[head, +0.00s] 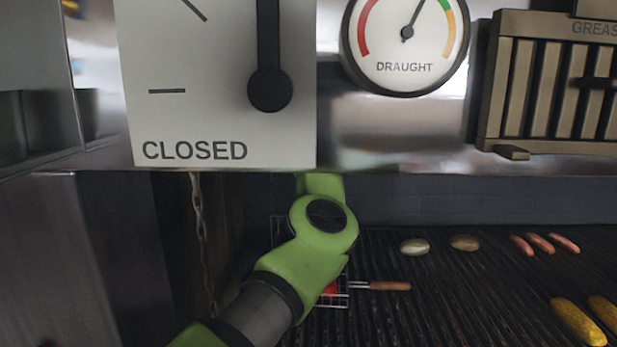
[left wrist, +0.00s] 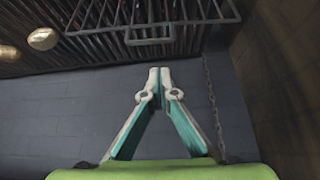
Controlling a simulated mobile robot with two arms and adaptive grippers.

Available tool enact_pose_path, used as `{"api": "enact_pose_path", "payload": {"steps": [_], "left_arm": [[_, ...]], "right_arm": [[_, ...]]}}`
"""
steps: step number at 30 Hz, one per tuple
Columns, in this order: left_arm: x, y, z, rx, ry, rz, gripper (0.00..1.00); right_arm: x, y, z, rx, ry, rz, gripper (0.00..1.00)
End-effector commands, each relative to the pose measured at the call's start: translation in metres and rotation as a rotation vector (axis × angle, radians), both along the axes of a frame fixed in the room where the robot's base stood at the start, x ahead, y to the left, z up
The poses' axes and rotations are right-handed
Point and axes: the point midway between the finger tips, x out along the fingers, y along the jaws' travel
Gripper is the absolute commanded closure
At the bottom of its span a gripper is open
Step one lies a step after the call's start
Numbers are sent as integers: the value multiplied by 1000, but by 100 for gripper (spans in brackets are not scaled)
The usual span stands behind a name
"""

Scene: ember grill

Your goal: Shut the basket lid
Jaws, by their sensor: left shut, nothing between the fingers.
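The wire basket (head: 340,301) lies on the grill, with something red inside and a wooden handle (head: 388,286) pointing right. My left arm covers much of it. An upright piece of wire mesh (head: 277,232), seemingly the raised lid, shows beside my arm at the basket's back left. In the left wrist view a wire grid (left wrist: 205,20) with a small rectangular tab (left wrist: 150,41) crosses the top, seemingly the lid. My left gripper (left wrist: 160,72) is shut and empty, its tips apart from the tab in the picture. In the head view it is hidden. My right gripper is not in view.
A hood with a CLOSED plate (head: 210,90) and a draught gauge (head: 405,45) overhangs the grill (head: 450,300). A chain (head: 199,225) hangs at left. Two potatoes (head: 415,247), sausages (head: 540,243) and corn (head: 578,321) lie to the right.

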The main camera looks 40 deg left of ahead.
Motion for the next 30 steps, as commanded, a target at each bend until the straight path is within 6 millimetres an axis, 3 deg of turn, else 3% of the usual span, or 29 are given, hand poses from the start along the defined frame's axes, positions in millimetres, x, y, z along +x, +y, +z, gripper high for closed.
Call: {"api": "enact_pose_path", "payload": {"steps": [14, 30], "left_arm": [[-24, -20, -7, 0, 0, -1, 100], [-27, -21, -9, 1, -3, -3, 100]], "right_arm": [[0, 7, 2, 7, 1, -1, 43], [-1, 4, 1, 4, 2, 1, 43]]}}
